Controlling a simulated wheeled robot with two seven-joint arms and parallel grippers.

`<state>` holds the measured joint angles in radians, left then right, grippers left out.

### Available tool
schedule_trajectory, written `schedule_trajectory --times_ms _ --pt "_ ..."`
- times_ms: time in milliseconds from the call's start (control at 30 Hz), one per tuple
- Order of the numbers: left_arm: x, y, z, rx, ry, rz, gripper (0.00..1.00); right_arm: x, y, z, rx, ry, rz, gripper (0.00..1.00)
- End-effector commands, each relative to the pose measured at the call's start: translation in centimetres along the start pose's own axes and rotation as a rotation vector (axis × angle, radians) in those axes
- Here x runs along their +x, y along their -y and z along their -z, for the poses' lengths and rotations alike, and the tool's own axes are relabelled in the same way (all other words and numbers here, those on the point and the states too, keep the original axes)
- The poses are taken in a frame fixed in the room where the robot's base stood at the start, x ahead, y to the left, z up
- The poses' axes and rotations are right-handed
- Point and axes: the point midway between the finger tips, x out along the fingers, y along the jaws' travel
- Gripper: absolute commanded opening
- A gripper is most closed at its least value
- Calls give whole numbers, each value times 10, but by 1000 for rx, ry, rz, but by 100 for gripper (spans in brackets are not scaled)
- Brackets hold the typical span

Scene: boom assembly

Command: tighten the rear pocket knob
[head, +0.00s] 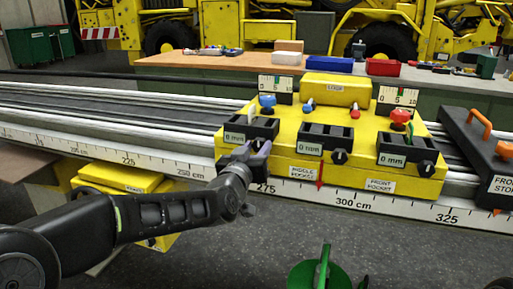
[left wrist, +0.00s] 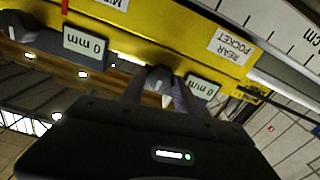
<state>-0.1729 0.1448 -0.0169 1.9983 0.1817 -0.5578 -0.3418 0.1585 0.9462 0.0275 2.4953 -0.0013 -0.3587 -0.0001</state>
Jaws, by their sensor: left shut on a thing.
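The yellow carriage (head: 310,172) sits on the long rail and bears three dark pockets, each with a 0 mm display. The rear pocket (head: 262,128) is the leftmost one in the head view. My left gripper (head: 257,150) is at its front face and covers its knob there. The left gripper is shut on this knob. The rear display (left wrist: 201,88) reads 0 mm. My right gripper is not in view.
The middle pocket knob (head: 339,157) and front pocket knob (head: 427,167) stick out to the right. A black stop with an orange handle (head: 479,123) stands at the right end. A green round object (head: 320,272) is at the bottom. Yellow boxes (head: 120,178) lie below the rail.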

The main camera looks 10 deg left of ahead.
Motion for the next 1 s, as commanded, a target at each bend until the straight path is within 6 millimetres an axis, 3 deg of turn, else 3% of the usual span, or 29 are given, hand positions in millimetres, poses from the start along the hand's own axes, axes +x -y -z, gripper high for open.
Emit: schedule_trajectory --times_ms 300,333,567,867,1000 --pt "0 0 -2 3 4 -1 0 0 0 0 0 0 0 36" --pt "0 0 -2 3 4 -1 40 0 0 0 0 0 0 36" --pt "0 0 -1 2 2 0 58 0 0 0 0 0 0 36" --pt "-2 0 0 1 1 0 59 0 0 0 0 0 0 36" --pt "-12 0 0 1 0 0 59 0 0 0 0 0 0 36"
